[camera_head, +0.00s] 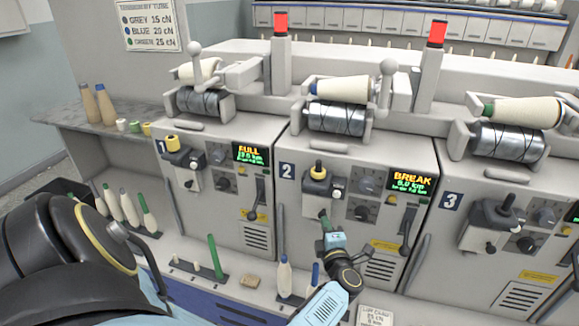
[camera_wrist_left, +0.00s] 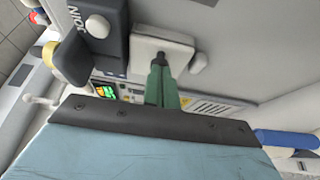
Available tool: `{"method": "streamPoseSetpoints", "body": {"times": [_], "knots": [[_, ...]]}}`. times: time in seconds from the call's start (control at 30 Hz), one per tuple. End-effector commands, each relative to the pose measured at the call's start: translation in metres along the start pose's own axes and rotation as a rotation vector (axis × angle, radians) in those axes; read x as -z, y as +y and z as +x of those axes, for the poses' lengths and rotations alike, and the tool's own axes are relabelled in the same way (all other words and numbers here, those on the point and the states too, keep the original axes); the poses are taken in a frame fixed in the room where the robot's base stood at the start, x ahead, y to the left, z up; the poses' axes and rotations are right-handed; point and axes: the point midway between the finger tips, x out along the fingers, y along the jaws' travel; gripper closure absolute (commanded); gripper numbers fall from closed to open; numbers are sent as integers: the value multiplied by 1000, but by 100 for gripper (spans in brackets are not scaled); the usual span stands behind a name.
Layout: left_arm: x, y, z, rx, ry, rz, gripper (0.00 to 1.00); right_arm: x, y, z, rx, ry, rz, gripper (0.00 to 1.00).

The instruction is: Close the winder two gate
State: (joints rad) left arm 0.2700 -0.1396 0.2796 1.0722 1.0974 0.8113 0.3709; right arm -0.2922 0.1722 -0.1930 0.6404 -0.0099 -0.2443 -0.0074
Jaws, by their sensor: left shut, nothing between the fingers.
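Winder two (camera_head: 300,222) is the middle unit, marked with a blue 2. Its front carries a small tensioner block (camera_head: 316,182) with a yellow cap on top and pale knobs; the gate seems to be part of this block. In the left wrist view a pale plate (camera_wrist_left: 150,45) with a round knob stands beside a dark lettered block (camera_wrist_left: 98,35). I cannot tell how far the gate is swung. My left gripper (camera_head: 322,214) is just below the block, its green fingers shut and empty. In the wrist view the fingertips (camera_wrist_left: 160,68) are at the plate's edge; contact is unclear.
Winder one (camera_head: 215,215) stands left and winder three (camera_head: 478,258) right. Winder two's display (camera_head: 409,181) reads BREAK, with a dark lever (camera_head: 408,228) below it. Bobbins (camera_head: 285,276) stand on the ledge beneath, close to my left forearm. A green bobbin (camera_head: 215,255) stands further left.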

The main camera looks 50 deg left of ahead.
Motion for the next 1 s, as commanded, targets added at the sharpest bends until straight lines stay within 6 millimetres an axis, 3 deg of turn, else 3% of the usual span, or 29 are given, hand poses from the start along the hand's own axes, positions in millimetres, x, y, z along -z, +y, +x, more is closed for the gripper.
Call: {"method": "streamPoseSetpoints", "body": {"times": [0.17,0.67,0.77,0.87,1.0], "knots": [[-3,0,2,0,-1,-1,100,9,0,0,-1,6,3,64],[-4,2,2,-2,-2,-2,100,6,-2,-1,3,3,5,64],[-3,2,-3,-1,-3,-1,100,5,-2,-3,3,5,5,64],[-2,2,-15,1,-6,-1,100,-11,-5,-5,8,-13,-1,64],[-4,1,-42,4,-11,-2,100,-8,-11,-12,16,-6,4,64]]}}
